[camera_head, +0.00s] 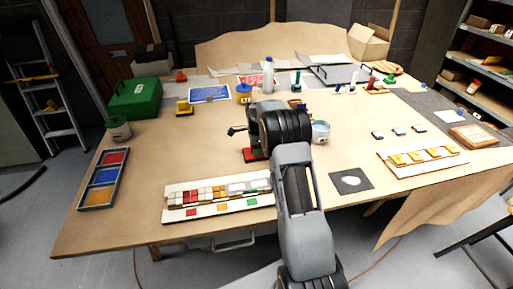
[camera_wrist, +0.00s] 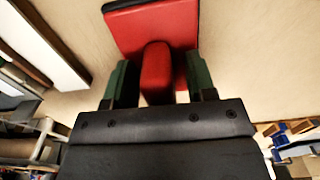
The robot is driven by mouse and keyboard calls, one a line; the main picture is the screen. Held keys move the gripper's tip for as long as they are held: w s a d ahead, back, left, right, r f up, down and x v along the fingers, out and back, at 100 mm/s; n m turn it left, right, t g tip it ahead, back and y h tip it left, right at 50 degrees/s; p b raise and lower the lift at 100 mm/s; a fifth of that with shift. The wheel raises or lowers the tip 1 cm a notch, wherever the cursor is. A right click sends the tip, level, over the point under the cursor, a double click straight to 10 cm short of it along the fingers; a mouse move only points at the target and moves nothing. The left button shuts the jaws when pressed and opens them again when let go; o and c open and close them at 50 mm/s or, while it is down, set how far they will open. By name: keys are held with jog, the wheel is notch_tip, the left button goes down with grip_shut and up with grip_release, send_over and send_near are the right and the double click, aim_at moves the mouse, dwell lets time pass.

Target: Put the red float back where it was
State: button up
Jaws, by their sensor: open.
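The red float (camera_head: 254,155) lies on the wooden table near the middle, just behind the mosaic panel and under my gripper. In the wrist view its red plate (camera_wrist: 150,22) has a dark far edge, and its raised red handle points toward my palm. My gripper (camera_wrist: 157,76) is open, with one green-faced finger on each side of the handle. A gap shows at the left finger; the right finger is very close to the handle, and contact cannot be told. In the head view my arm hides the fingertips and part of the float.
A mosaic panel (camera_head: 176,189) with coloured tiles lies just in front of the float. A blue-white tub (camera_head: 320,132) stands to the right of my wrist. A yellow float (camera_head: 184,108) and green box (camera_head: 135,99) are at the left. Bare table lies left of the float.

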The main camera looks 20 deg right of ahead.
notch_tip(320, 180, up, 11)
jog(key=shift+r+b, duration=0.2)
jog(key=shift+b, duration=0.3)
jog(key=s+a+r+n+t, duration=0.1)
jog(key=s+a+r+n, duration=0.3)
jog(key=s+r+n, duration=0.15)
jog(key=s+a+r+n+t, duration=0.1)
jog(key=s+a+r+n, duration=0.25)
jog(key=s, duration=0.35)
jog(key=s+a+f+n+t, duration=0.1)
jog(key=s+a+n, duration=0.1)
jog(key=s+n, duration=0.3)
jog(key=s+a+f+n+t, duration=0.1)
jog(key=s+n, duration=0.5)
jog(key=s, duration=0.6)
jog(key=shift+s+a+f, duration=0.25)
jog(key=shift+a+f, duration=0.25)
jog(key=shift+a, duration=0.15)
